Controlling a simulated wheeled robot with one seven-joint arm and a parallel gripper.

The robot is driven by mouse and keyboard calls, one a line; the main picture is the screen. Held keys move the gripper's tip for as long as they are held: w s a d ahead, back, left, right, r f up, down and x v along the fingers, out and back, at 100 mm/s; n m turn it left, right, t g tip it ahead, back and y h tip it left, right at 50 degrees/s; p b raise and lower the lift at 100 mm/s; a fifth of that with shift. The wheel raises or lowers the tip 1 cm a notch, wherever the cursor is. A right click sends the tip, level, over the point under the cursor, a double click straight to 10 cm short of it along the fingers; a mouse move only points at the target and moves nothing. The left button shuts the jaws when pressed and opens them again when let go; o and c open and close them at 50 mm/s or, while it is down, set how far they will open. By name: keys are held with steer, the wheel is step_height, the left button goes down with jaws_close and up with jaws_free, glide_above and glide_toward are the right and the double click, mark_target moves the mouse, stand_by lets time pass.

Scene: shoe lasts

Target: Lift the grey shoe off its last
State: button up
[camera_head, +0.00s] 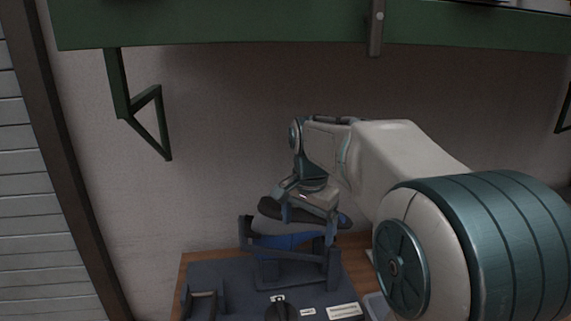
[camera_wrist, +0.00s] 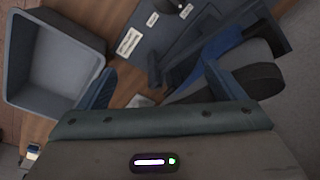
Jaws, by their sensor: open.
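The grey shoe (camera_head: 300,216) with a dark sole sits upside down on a blue last (camera_head: 284,241), held by a dark stand (camera_head: 292,270). My gripper (camera_head: 307,229) is open above the shoe, pointing down, its fingers apart and partly hiding it. In the wrist view my gripper (camera_wrist: 160,68) also shows open. There the shoe (camera_wrist: 258,76) lies at the right, around and beyond the right finger, and the blue last (camera_wrist: 222,43) shows above it. I cannot tell whether a finger touches the shoe.
A grey bin (camera_wrist: 58,38) stands beside the dark mat (camera_wrist: 150,42), on a wooden table (camera_wrist: 108,12). White labels (camera_head: 345,311) and a small dark stand (camera_head: 203,300) are on the mat. A green shelf (camera_head: 220,25) with brackets hangs overhead; a wall is behind.

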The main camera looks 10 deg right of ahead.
mark_target(298, 213)
steer(key=w+d+r+m+g+p, duration=0.15)
steer(key=w+r+m+p, duration=0.25)
steer(key=w+m, duration=0.75)
steer(key=w+f, duration=0.1)
steer(key=f, duration=0.3)
steer(key=w+f+n, duration=0.1)
steer(key=f, duration=0.4)
steer(key=w+f+n+p, duration=0.1)
steer(key=f, duration=0.3)
steer(key=shift+w+f+n, duration=0.25)
steer(key=shift+f, duration=0.1)
steer(key=shift+c, duration=0.3)
steer(key=c, duration=1.2)
steer(key=shift+c, duration=0.2)
